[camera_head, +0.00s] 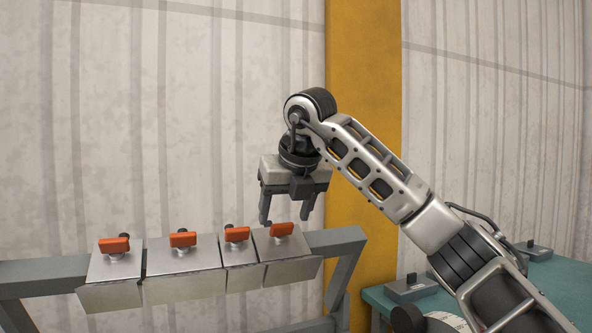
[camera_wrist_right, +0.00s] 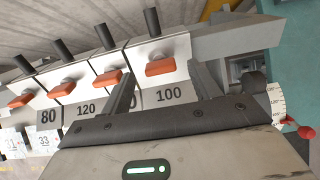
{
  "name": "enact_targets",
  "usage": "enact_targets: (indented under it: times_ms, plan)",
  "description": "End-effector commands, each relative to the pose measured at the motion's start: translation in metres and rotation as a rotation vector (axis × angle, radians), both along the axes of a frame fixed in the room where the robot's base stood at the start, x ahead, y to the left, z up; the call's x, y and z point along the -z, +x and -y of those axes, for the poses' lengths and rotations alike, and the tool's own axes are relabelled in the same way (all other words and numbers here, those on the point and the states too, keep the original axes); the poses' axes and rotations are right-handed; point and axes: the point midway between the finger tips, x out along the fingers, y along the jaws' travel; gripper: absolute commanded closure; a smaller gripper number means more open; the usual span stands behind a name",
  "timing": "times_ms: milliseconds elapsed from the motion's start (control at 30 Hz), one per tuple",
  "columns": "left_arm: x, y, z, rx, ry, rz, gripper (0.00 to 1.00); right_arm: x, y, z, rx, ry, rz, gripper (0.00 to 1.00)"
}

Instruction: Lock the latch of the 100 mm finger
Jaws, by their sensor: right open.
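The 100 mm finger (camera_head: 280,248) is the rightmost plate on the grey beam in the head view; its label 100 (camera_wrist_right: 171,96) reads clearly in the right wrist view. Its orange latch handle (camera_head: 282,229) lies roughly along the beam, on top of the plate. In the right wrist view this latch (camera_wrist_right: 160,66) appears between my fingertips. My right gripper (camera_head: 286,219) points down just above and behind the latch in the head view, open and empty; contact cannot be told. My left gripper is not in view.
Other fingers with orange latches (camera_head: 183,239) stand to the left, close together. The beam's right end (camera_head: 340,241) is bare. A teal table (camera_head: 555,277) with small dark blocks is at right. A red knob (camera_wrist_right: 305,131) and dial show at the right wrist view's right edge.

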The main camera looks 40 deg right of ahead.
Motion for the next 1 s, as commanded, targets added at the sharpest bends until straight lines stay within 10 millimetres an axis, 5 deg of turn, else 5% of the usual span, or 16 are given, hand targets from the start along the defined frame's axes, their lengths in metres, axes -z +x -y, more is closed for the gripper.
enact_targets:
  times_ms: [400, 633, 1000]
  plan:
    - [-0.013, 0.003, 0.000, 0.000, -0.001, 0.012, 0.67, -0.087, -0.051, -0.011, 0.001, -0.002, 0.005, 0.38]
    - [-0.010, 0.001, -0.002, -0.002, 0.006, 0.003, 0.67, -0.104, -0.063, -0.015, 0.001, 0.000, 0.001, 0.38]
    - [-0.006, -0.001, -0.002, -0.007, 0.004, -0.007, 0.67, -0.105, -0.064, -0.015, 0.001, 0.001, -0.001, 0.38]
